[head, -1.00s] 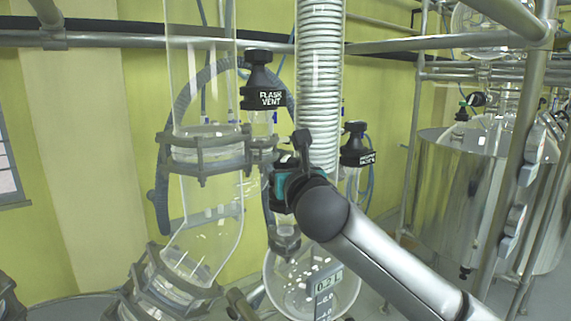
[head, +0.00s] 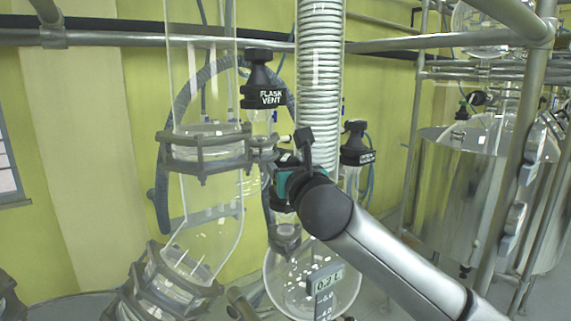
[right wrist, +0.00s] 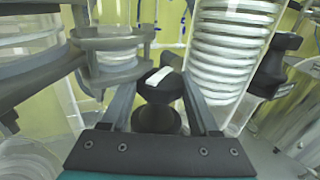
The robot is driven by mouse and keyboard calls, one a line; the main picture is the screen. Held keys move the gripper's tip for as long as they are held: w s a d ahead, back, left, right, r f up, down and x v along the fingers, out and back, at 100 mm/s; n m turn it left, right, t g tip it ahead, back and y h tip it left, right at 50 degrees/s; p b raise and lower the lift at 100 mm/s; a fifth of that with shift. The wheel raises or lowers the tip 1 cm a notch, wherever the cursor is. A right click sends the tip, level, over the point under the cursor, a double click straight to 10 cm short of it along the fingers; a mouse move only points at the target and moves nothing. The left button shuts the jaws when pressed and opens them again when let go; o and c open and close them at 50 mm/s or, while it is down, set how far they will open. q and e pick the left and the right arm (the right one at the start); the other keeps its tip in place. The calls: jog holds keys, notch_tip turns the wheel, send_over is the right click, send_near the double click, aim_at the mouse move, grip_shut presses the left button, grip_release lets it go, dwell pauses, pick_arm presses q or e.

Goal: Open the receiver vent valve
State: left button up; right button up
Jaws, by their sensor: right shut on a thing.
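A black knob with a white mark on top (right wrist: 160,86) is between the two fingers of my right gripper (right wrist: 160,100) in the right wrist view. The fingers are closed on its sides. In the head view my right gripper (head: 283,164) is at the glass column, just left of the coiled condenser, and my wrist hides most of the knob. Below it is a round glass receiver flask (head: 290,283) with a volume label. A black valve cap marked FLASK VENT (head: 262,82) is above and to the left. My left gripper is not in view.
Another black labelled cap (head: 356,146) is right of the coiled condenser (head: 320,75); its text is hard to read. A clamped glass column (head: 202,150) is close on the left. A steel vessel (head: 460,190) and pipe frame fill the right.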

jog(key=shift+d+y, duration=0.1)
jog(key=shift+y, duration=0.2)
jog(key=shift+r+n+g+y, duration=0.1)
jog(key=shift+n+g+y, duration=0.95)
jog(key=shift+n+y, duration=0.6)
jog(key=shift+n+g+y, duration=1.05)
jog(key=shift+n+y, duration=0.2)
jog(key=shift+y, duration=0.7)
jog(key=shift+n+g+y+b, duration=0.9)
jog(key=shift+n+g+y, duration=1.05)
jog(key=shift+g, duration=0.55)
jog(key=shift+n+g, duration=0.25)
jog(key=shift+g, duration=0.05)
jog(key=shift+n+g+y, duration=0.35)
jog(key=shift+n+g, duration=0.05)
jog(key=shift+g, duration=0.2)
jog(key=o, duration=1.1)
jog(key=shift+b, duration=0.3)
